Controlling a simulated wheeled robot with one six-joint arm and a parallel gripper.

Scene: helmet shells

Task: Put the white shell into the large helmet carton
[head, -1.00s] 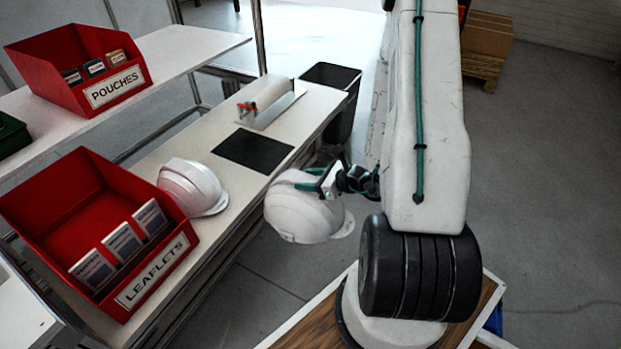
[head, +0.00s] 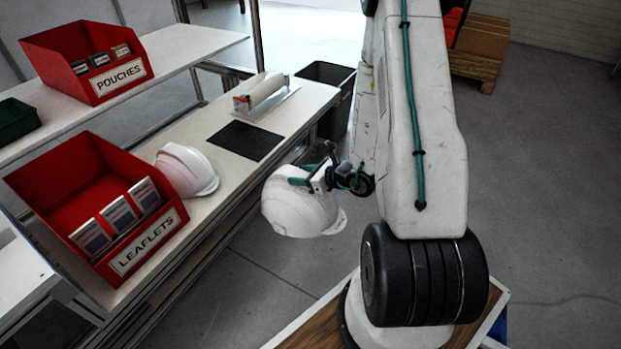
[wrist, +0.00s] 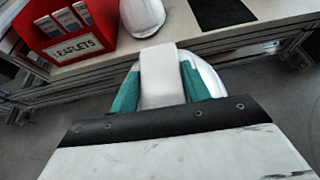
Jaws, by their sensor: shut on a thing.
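A white shell (head: 300,212) hangs in the air off the bench's front edge, above the floor, in the head view. My gripper (head: 310,180) is shut on it near its top. In the wrist view, the held white shell (wrist: 208,78) shows behind the teal fingers of my gripper (wrist: 160,85), partly hidden by them. A second white shell (head: 186,170) rests on the bench beside the red leaflets bin; it also shows in the wrist view (wrist: 142,14). I cannot make out a large helmet carton for certain in these frames.
The bench (head: 225,165) carries the red LEAFLETS bin (head: 150,243), a black mat (head: 245,140) and a roll on a holder (head: 264,90). A red POUCHES bin (head: 120,78) stands on the shelf behind. A brown carton (head: 482,36) sits on a pallet at the back right. Floor at right is clear.

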